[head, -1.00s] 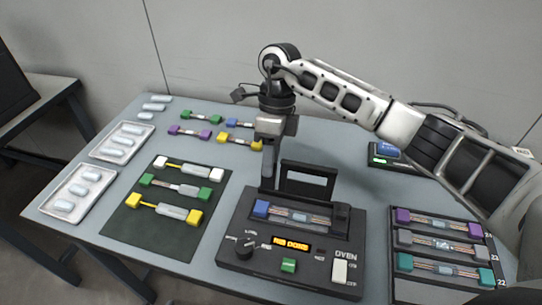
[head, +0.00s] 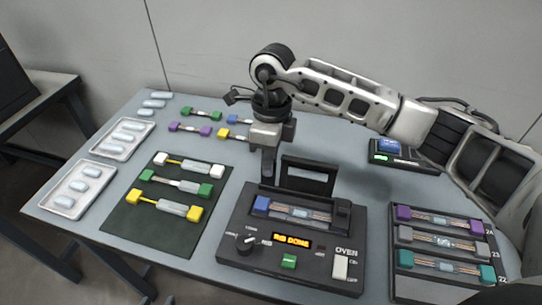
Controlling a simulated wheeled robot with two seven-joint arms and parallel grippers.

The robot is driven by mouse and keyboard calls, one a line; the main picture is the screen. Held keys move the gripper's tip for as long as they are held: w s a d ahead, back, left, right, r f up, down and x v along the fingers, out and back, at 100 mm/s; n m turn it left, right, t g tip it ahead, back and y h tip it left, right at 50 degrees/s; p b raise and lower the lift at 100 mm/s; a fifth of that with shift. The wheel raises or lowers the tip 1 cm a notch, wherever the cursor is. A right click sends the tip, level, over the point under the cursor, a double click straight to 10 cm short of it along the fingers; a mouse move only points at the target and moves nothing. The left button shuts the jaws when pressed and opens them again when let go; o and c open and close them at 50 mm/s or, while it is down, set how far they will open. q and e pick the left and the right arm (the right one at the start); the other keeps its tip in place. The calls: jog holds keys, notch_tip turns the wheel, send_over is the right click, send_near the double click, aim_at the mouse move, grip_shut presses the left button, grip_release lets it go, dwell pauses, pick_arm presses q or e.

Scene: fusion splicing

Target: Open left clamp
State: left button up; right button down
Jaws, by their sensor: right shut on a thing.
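The black oven (head: 225,245) stands at the front middle of the table. Its blue end block (head: 261,205) lies uncovered at the left of the slot. A black right clamp (head: 342,207) is down over the other end. My right gripper (head: 268,178) points down just behind the blue block, left of the raised oven lid (head: 308,178). It is shut on the left clamp, which is raised off the blue block and mostly hidden by the fingers. My left gripper is not in view.
A dark mat (head: 130,222) with several splice pieces lies left of the oven. Trays (head: 64,203) of sleeves are at the far left. A rack (head: 403,290) is at the right, with a small device (head: 390,150) behind. More splice pieces lie beyond the mat.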

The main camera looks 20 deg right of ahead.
jog(key=shift+r+t, duration=0.15)
jog(key=shift+t, duration=0.15)
jog(key=c, duration=1.4)
grip_release()
jog(key=r, duration=1)
jog(key=r+b, duration=0.1)
jog(key=r, duration=0.5)
jog(key=shift+w+d, duration=0.3)
jog(key=shift+w, duration=0.1)
